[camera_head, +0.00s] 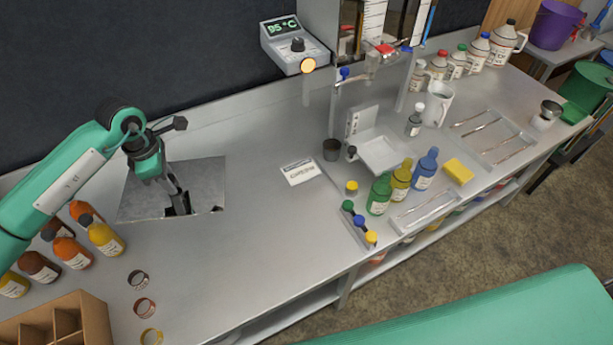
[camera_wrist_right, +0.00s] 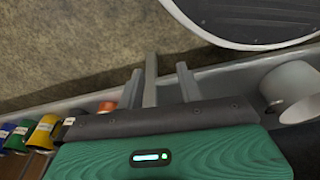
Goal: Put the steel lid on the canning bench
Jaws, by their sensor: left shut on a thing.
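The steel lid is most likely the flat grey plate (camera_head: 207,178) at the left of the metal bench (camera_head: 255,265) in the head view. My left gripper (camera_head: 179,205) reaches down over the plate from the left and is shut on it near its front edge. The gripper hides part of the plate, and I cannot tell whether the plate touches the bench top. My right gripper (camera_wrist_right: 160,88) shows only in the right wrist view, its two fingers apart with nothing held between them.
Orange and yellow bottles (camera_head: 104,237) and a cardboard box (camera_head: 62,322) stand at the left. Several rings (camera_head: 144,308) lie near the front. A white label card (camera_head: 300,171) lies right of the plate. The bench between them is clear. Coloured bottles (camera_head: 401,180) stand farther right.

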